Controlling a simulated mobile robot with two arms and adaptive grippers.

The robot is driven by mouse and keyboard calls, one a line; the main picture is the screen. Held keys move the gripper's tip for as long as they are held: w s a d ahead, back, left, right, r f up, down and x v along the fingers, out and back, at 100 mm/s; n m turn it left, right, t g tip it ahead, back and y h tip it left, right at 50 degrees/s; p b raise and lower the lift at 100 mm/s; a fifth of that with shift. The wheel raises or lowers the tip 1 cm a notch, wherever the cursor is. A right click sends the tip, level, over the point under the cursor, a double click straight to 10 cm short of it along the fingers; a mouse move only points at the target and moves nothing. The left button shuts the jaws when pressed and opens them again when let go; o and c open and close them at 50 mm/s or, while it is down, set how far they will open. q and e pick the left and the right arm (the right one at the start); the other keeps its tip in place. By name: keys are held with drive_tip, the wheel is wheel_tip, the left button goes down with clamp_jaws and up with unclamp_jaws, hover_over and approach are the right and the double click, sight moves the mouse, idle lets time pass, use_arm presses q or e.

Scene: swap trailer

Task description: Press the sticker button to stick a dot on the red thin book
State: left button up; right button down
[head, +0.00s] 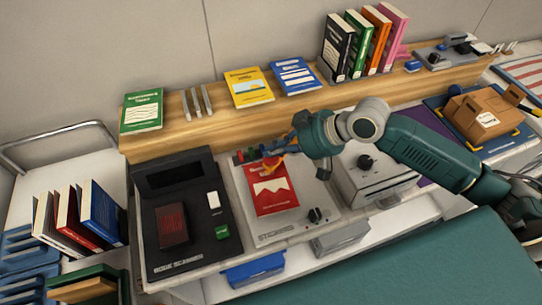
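The red thin book (273,190) with a white zigzag on its cover lies flat on the light grey sticker station (240,205). Small coloured buttons (241,156), red and green among them, sit along the station's back edge. I cannot tell whether the fingertips touch anything or are shut. No sticker dot shows on the visible cover. My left gripper is out of view.
A black book scanner (185,255) stands left of the station and a grey machine with a knob (372,180) right of it. A wooden shelf (205,128) with books runs behind. A brown box (487,112) is at the far right, and book racks (25,250) at left.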

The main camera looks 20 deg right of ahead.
sight(274, 158)
drive_tip(key=shift+f, duration=0.7)
idle(0.3)
idle(0.3)
drive_tip(key=shift+r+p, duration=1.1)
drive_tip(key=shift+r, duration=0.05)
wheel_tip(274, 158, up, 5)
drive_tip(key=p, duration=0.5)
drive_tip(key=shift+r, duration=0.1)
idle(0.4)
